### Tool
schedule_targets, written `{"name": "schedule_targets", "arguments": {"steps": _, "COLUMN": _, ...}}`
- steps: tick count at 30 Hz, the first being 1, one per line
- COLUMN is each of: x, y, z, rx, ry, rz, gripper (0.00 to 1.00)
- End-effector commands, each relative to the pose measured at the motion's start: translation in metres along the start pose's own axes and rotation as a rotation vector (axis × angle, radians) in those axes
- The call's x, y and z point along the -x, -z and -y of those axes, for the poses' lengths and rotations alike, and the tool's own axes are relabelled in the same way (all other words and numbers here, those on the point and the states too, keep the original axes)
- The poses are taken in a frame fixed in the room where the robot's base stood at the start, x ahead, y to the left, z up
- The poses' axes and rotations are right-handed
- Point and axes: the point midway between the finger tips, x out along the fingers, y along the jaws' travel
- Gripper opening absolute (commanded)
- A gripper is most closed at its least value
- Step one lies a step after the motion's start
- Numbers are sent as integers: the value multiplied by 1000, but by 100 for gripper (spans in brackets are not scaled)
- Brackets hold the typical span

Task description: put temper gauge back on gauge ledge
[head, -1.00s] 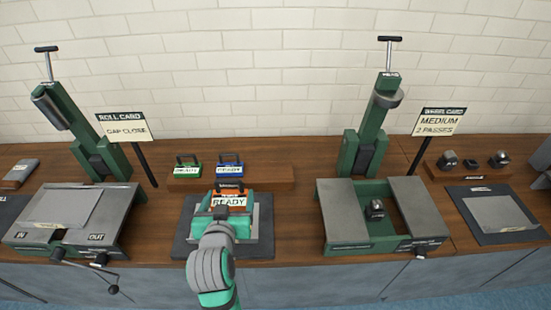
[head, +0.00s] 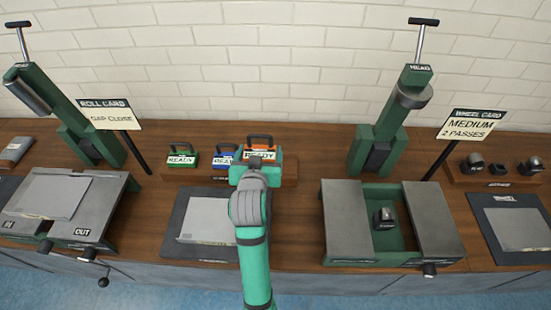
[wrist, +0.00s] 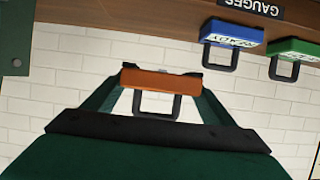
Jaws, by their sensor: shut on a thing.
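My gripper (head: 256,168) is shut on an orange gauge (head: 261,154) with a dark handle and a READY plate. The gauge is upright, at the ledge's right half in the head view. The wooden gauge ledge (head: 290,169) holds a green gauge (head: 181,159) and a blue gauge (head: 223,156), both marked READY. The wrist view is upside down. There the orange gauge (wrist: 160,80) sits between the fingertips, with wall visible between it and the ledge (wrist: 130,12), so it looks raised above the ledge. My gripper hides part of the ledge.
A flat grey plate (head: 207,221) lies on a dark mat in front of the ledge. The roll card (head: 107,115) stands left and the wheel card (head: 472,124) right. Green presses flank the ledge. The ledge's right end looks bare.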

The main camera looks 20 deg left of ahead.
Motion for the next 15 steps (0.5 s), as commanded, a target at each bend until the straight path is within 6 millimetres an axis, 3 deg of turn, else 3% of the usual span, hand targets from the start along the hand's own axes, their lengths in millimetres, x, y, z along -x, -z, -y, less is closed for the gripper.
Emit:
{"name": "schedule_targets", "arguments": {"steps": 9, "x": -55, "y": -27, "z": -32, "rx": -2, "ry": -4, "rz": 3, "gripper": 45}}
{"name": "schedule_targets", "arguments": {"steps": 15, "x": -68, "y": -35, "z": -44, "rx": -5, "ry": -10, "rz": -1, "gripper": 45}}
